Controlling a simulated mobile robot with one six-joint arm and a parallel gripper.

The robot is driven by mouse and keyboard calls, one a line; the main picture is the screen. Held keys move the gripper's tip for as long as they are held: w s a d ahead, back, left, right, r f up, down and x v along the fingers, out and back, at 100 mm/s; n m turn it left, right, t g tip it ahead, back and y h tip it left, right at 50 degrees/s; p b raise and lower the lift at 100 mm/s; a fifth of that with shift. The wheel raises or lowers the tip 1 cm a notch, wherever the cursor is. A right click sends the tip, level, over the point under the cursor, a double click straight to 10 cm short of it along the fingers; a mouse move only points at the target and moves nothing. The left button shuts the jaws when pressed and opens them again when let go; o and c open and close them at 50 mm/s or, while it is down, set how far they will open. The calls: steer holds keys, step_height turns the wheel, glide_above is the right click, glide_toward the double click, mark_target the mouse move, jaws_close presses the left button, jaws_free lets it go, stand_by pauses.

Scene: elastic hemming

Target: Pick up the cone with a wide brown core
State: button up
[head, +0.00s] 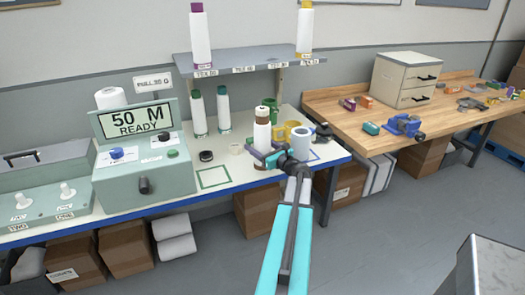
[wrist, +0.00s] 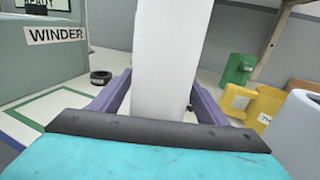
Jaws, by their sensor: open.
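The cone with a wide brown core (head: 262,132) stands upright on the white worktop, white with a brown top. In the wrist view its white body (wrist: 168,60) rises between my purple fingers, its top and base out of sight. My gripper (head: 265,156) is open, low at the cone, with one finger on each side (wrist: 158,90). A gap shows beside the left finger; whether the right finger touches is unclear. A white spool with a grey-blue core (head: 301,143) stands just right of my gripper, and its side shows in the wrist view (wrist: 297,130).
A winder box (head: 140,150) stands to the left, near a green square outline (head: 214,177) with free worktop. Cones with green tops (head: 197,114) stand under the shelf (head: 245,58).

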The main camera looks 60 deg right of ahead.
mark_target(257, 137)
steer(key=shift+x, duration=0.8)
steer(key=c, duration=1.2)
steer(key=shift+r, duration=0.1)
steer(key=shift+c, duration=0.2)
steer(key=shift+r+b, duration=0.4)
steer(key=shift+r, duration=1.1)
steer(key=r+b+v, duration=0.1)
steer(key=b+v, duration=0.2)
steer(key=v, duration=1.3)
steer(key=shift+d+r, duration=0.2)
steer(key=shift+r, duration=0.2)
steer(key=shift+s, duration=0.1)
